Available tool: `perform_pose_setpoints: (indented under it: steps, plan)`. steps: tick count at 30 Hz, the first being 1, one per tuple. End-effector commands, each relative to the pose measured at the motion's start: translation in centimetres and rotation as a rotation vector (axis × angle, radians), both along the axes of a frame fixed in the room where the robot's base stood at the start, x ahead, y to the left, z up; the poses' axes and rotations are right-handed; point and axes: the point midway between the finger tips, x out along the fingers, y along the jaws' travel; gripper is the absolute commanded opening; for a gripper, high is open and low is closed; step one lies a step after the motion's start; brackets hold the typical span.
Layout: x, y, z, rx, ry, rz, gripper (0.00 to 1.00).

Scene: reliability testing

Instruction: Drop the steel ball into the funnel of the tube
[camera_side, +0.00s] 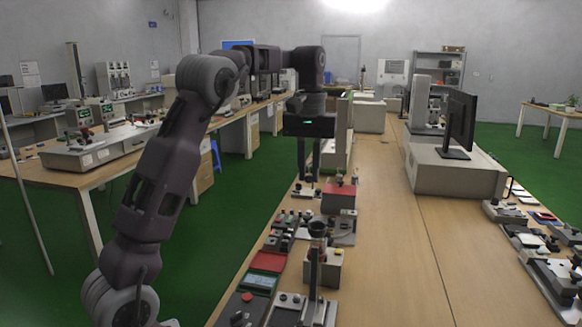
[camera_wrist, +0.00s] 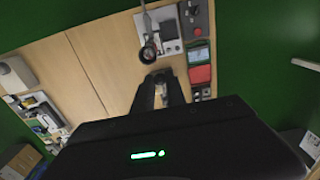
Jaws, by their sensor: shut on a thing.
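My gripper (camera_side: 309,177) points down over the bench, behind and above the funnel in the side view. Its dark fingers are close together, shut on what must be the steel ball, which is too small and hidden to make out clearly. In the wrist view the fingers (camera_wrist: 161,88) reach toward the funnel. The dark funnel (camera_side: 317,229) sits on top of the upright tube (camera_side: 314,262) at the near part of the bench. It also shows in the wrist view as a dark ring (camera_wrist: 148,54), beyond the fingertips and apart from them.
A red-topped device (camera_side: 339,197) stands just right of and below my gripper. A grey box with a button (camera_side: 325,268) is beside the tube. Several small test devices line the bench's left edge. A monitor (camera_side: 460,122) stands further right; the bench's middle is clear.

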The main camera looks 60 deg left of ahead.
Motion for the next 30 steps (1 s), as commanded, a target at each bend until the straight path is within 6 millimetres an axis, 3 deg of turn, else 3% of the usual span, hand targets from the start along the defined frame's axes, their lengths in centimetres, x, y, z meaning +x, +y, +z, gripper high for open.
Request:
perform_pose_setpoints:
  steps: [5,12,30]
  plan:
    - [0.7,-3.4,-0.1,0.001,-0.001,-0.003,0.0]
    - [0.6,-3.1,-4.1,-0.001,0.002,0.0,0.0]
    - [0.6,-3.0,-8.7,0.001,-0.001,-0.001,0.0]
